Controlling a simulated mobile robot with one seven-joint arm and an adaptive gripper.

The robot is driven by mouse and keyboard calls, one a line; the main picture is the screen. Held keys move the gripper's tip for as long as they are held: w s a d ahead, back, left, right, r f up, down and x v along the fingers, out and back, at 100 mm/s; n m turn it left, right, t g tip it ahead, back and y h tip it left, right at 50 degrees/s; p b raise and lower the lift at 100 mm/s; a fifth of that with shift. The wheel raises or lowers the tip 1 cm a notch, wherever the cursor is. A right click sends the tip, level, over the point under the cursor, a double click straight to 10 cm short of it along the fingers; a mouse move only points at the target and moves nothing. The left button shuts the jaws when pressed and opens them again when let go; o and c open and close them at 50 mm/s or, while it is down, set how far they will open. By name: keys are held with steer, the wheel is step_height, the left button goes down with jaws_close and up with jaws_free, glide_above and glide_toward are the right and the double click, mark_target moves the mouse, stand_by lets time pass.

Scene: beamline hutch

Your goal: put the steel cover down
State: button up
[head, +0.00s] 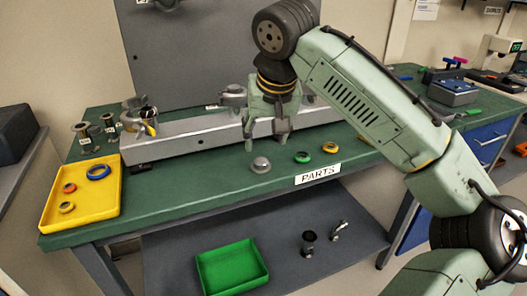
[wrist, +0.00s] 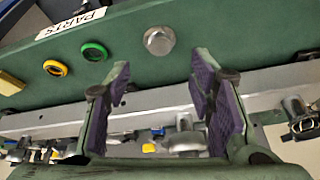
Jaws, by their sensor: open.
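The steel cover (head: 261,165), a small round silver cap, sits on the green bench top near its front edge, left of the PARTS label. It also shows in the wrist view (wrist: 159,41), beyond the fingertips. My gripper (head: 266,143) is open and empty, fingers pointing down, above and slightly behind the cover. In the wrist view the two purple-padded fingers (wrist: 160,78) are spread wide with nothing between them. The cover is apart from both fingers.
A green ring (head: 302,157) and a yellow-orange ring (head: 331,147) lie right of the cover. A grey metal rail (head: 190,141) with fittings runs behind. A yellow tray (head: 108,205) with rings is at left. A green bin (head: 232,268) stands on the lower shelf.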

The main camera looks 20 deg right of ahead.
steer(key=shift+v, duration=1.8)
